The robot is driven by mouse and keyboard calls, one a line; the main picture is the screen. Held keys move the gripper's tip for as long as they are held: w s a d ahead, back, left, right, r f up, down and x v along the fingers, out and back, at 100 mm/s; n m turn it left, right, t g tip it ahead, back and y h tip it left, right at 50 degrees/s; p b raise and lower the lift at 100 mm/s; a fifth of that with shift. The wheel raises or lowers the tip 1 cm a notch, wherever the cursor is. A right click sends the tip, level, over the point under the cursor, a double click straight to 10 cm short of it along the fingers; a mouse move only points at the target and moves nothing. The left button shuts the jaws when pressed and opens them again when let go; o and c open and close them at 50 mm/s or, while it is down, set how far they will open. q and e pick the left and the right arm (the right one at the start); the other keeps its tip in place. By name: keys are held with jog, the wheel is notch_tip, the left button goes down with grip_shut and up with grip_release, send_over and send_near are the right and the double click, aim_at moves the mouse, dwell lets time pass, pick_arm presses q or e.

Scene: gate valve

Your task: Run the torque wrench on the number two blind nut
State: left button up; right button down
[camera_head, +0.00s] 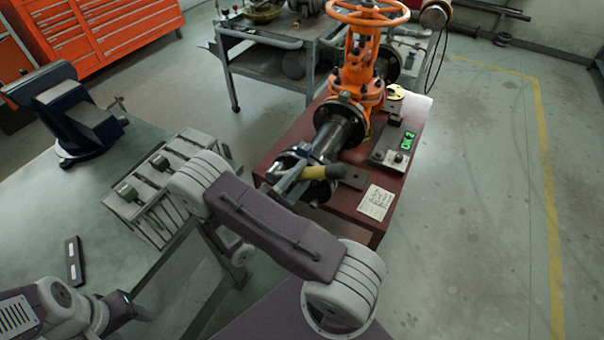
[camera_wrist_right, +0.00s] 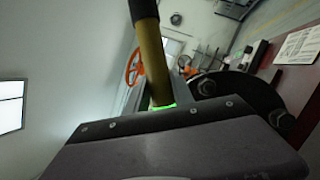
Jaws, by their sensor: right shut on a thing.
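The orange gate valve (camera_head: 362,75) stands on the dark red bench, with its dark pipe (camera_head: 338,135) running toward me. The torque wrench (camera_head: 322,173) has a yellow shaft and dark handle end. My right gripper (camera_head: 288,174) is shut on it at the pipe's near end and partly hides that end. In the wrist view the wrench (camera_wrist_right: 153,55) rises past a glowing green ring. The dark blind flange (camera_wrist_right: 247,94) with a few nuts is beside it; whether the wrench sits on a nut is hidden. My left gripper (camera_head: 130,308) is at lower left, its opening unclear.
A small display (camera_head: 404,143) on the bench reads "OK 2" in green. A paper tag (camera_head: 376,202) lies at the bench's near edge. A grey table (camera_head: 60,200) at left bears a blue vise (camera_head: 75,115), a tool rack (camera_head: 150,185) and a dark flat device (camera_head: 73,260). Floor at right is clear.

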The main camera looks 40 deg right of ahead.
jog(key=shift+w+d+r+p, duration=0.1)
jog(key=shift+w+d+p, duration=0.1)
jog(key=shift+d, duration=0.2)
jog(key=shift+w+d+r+p, duration=0.1)
jog(key=shift+d+p, duration=0.1)
jog(key=shift+d, duration=0.15)
dwell(2.4)
jog(key=shift+a, duration=0.2)
dwell(1.1)
jog(key=shift+d+p, duration=0.1)
jog(key=shift+p, duration=0.2)
dwell(0.6)
jog(key=shift+f, duration=0.1)
jog(key=shift+s+a, duration=0.3)
jog(key=shift+a, duration=0.35)
jog(key=shift+s+a, duration=0.25)
jog(key=shift+a, duration=0.45)
jog(key=shift+s+a, duration=0.3)
jog(key=shift+a, duration=0.45)
